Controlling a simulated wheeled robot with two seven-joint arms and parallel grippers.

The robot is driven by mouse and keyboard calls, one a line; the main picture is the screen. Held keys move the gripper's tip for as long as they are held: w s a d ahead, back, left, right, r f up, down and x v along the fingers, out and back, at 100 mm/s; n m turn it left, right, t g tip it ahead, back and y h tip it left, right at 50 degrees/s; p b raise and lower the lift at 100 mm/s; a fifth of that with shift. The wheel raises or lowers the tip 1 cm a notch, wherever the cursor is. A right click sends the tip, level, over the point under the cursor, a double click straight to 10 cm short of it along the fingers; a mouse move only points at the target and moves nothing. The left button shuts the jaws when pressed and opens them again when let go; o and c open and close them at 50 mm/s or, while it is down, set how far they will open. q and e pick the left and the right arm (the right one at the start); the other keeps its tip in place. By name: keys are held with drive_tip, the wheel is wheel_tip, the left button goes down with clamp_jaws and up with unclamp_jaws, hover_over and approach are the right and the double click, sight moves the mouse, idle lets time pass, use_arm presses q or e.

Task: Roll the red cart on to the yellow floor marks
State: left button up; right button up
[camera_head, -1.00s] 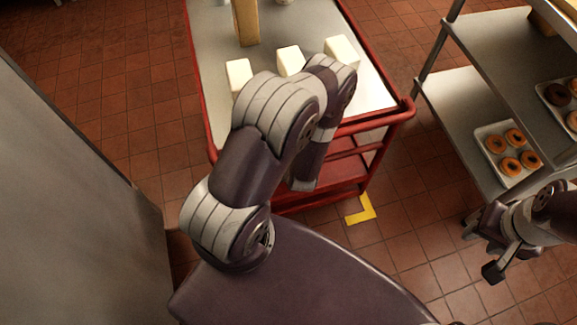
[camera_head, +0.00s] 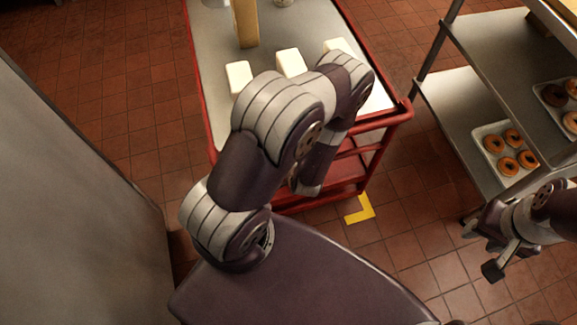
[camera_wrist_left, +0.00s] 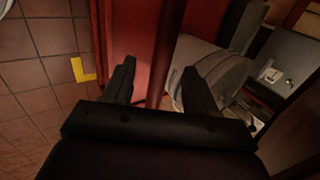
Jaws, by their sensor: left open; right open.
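The red cart (camera_head: 372,165) has a grey top and stands ahead of me in the head view. A yellow floor mark (camera_head: 360,209), an L-shaped corner, lies on the tiles by the cart's near right corner; it also shows in the left wrist view (camera_wrist_left: 82,70). Other marks are not visible. My left arm reaches over the cart's near end and hides its own gripper in the head view. In the left wrist view my left gripper (camera_wrist_left: 160,85) is open, with a dark red bar between its fingers. My right gripper (camera_head: 482,250) is open and empty at the right.
White blocks (camera_head: 289,62) and a tall tan item (camera_head: 246,22) stand on the cart top. A metal rack (camera_head: 455,100) with doughnut trays (camera_head: 506,150) stands close on the right. A grey surface (camera_head: 75,210) fills the left. Tiled floor is clear left of the cart.

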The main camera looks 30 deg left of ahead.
use_arm(q)
drive_tip(key=p+v, duration=0.1)
drive_tip(key=v, duration=0.6)
drive_tip(key=shift+d+r, duration=0.15)
drive_tip(key=shift+r, duration=0.2)
drive_tip(key=shift+s, duration=0.15)
